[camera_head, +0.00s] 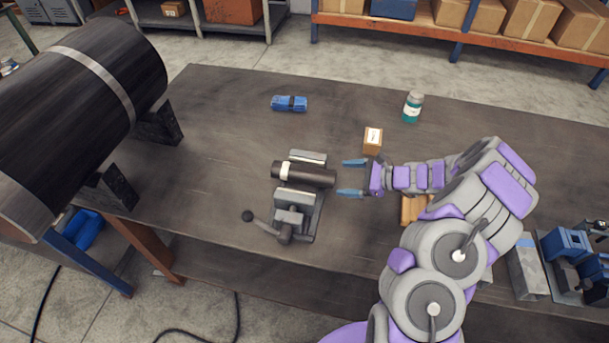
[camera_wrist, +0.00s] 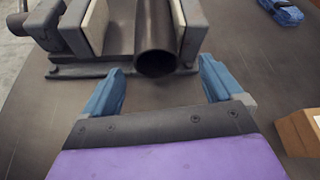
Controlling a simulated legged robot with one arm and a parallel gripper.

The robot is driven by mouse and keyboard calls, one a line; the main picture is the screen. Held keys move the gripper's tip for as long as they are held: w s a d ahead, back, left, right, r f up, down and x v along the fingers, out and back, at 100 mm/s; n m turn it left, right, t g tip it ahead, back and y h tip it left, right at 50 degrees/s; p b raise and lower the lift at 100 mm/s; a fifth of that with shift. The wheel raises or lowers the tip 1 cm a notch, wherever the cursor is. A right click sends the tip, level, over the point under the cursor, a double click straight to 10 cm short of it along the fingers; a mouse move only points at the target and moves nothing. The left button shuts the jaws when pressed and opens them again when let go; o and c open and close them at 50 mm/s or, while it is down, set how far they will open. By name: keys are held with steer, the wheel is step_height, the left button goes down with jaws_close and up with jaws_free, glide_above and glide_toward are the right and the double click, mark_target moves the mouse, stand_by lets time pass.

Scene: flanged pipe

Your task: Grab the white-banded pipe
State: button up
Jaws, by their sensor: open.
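The white-banded pipe (camera_head: 305,174) is a short dark tube with a white band near its left end. It lies in a grey bench vise (camera_head: 296,208) on the table, between the vise jaws. My gripper (camera_head: 352,177) is open and empty, just right of the pipe's right end, with its blue fingers pointing at it. In the wrist view the pipe (camera_wrist: 156,42) shows its open round end ahead, between the two fingers (camera_wrist: 160,85) and apart from them. The white band is not visible in the wrist view.
A large dark cylinder (camera_head: 75,110) with a light band rests on black supports at the left. On the table (camera_head: 225,120) are a blue bundle (camera_head: 289,103), a small cardboard box (camera_head: 372,141) and a green-and-white bottle (camera_head: 412,106). The back middle of the table is mostly free.

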mark_target(334, 179)
steer(key=x, duration=0.2)
steer(key=b+x, duration=0.1)
steer(key=x, duration=0.1)
steer(key=shift+s+a, duration=0.1)
steer(key=shift+a, duration=0.4)
steer(key=shift+c, duration=0.3)
steer(key=shift+d, duration=0.2)
steer(key=c, duration=1.5)
